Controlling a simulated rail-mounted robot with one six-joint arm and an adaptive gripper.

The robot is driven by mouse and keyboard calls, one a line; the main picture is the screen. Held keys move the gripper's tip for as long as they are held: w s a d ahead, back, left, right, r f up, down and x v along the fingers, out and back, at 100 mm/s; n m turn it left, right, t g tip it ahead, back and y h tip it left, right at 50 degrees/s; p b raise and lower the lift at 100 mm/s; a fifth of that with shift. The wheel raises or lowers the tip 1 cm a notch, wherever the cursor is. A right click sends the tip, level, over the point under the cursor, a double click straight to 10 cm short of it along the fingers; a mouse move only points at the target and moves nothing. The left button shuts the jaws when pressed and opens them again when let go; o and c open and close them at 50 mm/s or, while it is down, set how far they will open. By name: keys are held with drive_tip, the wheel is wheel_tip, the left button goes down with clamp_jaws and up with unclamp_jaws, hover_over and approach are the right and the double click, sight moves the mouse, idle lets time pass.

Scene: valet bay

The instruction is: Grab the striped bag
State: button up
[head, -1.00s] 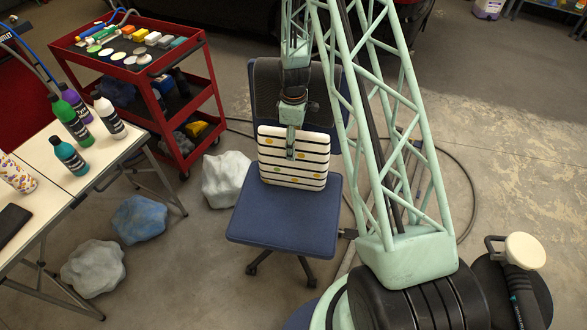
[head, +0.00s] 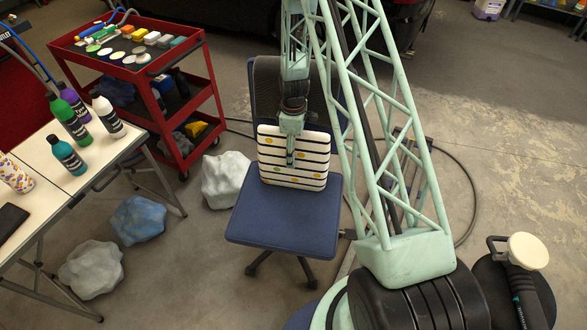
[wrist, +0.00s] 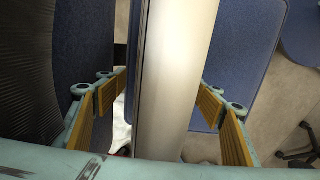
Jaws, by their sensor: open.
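The striped bag (head: 308,163) stands upright on the seat of the blue office chair (head: 284,215), against its backrest. It is white with black stripes and yellow and green spots. My gripper (head: 291,158) is at the bag's top, pointing down, and hides part of its face. In the wrist view my gripper (wrist: 165,100) is open, with its yellow pads on either side of the bag's pale narrow edge (wrist: 178,70). A gap shows between each pad and the bag.
A red cart (head: 140,75) with cleaning supplies stands at the left. A white table (head: 85,165) holds bottles. Grey and blue crumpled bundles lie on the floor left of the chair. A dark hose curves over the floor at right.

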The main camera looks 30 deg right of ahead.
idle(0.3)
drive_tip(key=c, duration=1.8)
drive_tip(key=shift+o, duration=0.2)
drive_tip(key=shift+r, duration=0.15)
drive_tip(key=shift+r+p, duration=0.45)
drive_tip(key=shift+r, duration=1.25)
drive_tip(key=s+a+r+p, duration=0.1)
drive_tip(key=s, duration=1.5)
drive_tip(key=shift+r+p, duration=0.15)
drive_tip(key=shift+p, duration=0.15)
